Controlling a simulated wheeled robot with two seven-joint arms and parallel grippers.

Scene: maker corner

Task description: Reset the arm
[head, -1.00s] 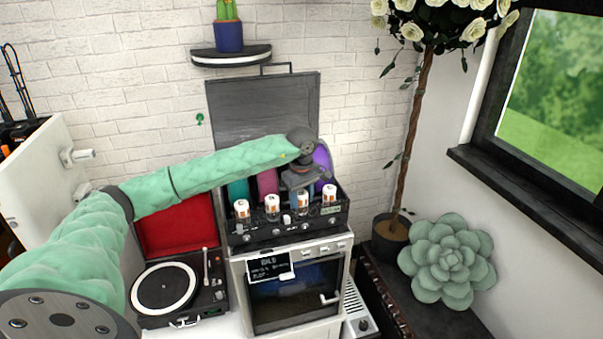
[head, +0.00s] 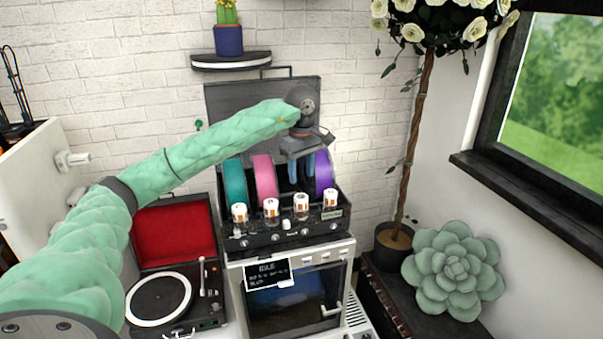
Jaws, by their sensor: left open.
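My left arm (head: 160,175) comes in from the left in a green quilted cover and reaches over an open black box (head: 290,226). My left gripper (head: 300,174) points down with its two bluish fingers apart and nothing seen between them. It hangs in front of the raised lid, between the pink spool (head: 265,177) and the purple spool (head: 323,174). A teal spool (head: 233,182) stands further left in the box. Whether the fingertips touch anything is not clear. My right gripper is not in view.
The box sits on a white machine with a dark window (head: 295,297) and a small sign (head: 267,274). A turntable (head: 160,298) with a red lid stands left. A potted rose tree (head: 393,243) and a succulent (head: 453,270) are at right. A shelf (head: 231,60) hangs above.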

